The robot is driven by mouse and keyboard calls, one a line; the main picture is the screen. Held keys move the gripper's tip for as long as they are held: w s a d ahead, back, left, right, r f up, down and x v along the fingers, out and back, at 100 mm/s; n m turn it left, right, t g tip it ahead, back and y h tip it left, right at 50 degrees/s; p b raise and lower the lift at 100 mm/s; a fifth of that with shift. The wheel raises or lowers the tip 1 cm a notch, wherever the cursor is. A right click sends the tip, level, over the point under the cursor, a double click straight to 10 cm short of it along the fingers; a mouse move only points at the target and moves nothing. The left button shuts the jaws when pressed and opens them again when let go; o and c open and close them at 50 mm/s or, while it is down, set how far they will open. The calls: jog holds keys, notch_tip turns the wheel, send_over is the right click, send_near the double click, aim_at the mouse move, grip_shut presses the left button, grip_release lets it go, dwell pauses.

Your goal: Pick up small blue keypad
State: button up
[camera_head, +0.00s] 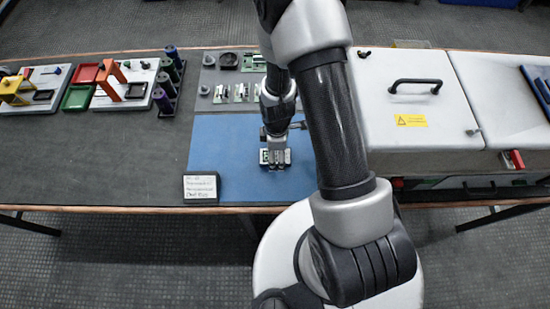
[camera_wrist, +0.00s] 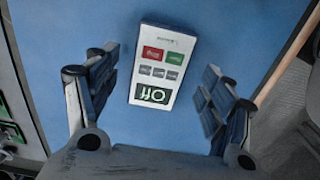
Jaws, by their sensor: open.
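The keypad (camera_wrist: 158,64) lies on a blue mat (camera_wrist: 75,25) in the wrist view. My gripper (camera_wrist: 160,92) is open, with one finger to the left and one to the right of the keypad. Both fingers look apart from it; their height above the mat is hard to tell. In the head view my gripper (camera_head: 275,160) is over the blue mat (camera_head: 225,150) and mostly hides the keypad.
A small text sign (camera_head: 200,188) stands at the mat's front left edge. A white cabinet (camera_head: 410,100) with a black handle stands to the right. A grey board with small parts (camera_head: 235,92) lies behind the mat. Colored fixtures and cylinders (camera_head: 165,90) stand at the left.

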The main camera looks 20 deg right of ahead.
jog(key=shift+f, duration=0.85)
jog(key=shift+f+b, duration=0.25)
jog(key=shift+b, duration=0.05)
jog(key=shift+c, duration=0.4)
jog(key=c, duration=1.2)
jog(key=shift+r, duration=0.15)
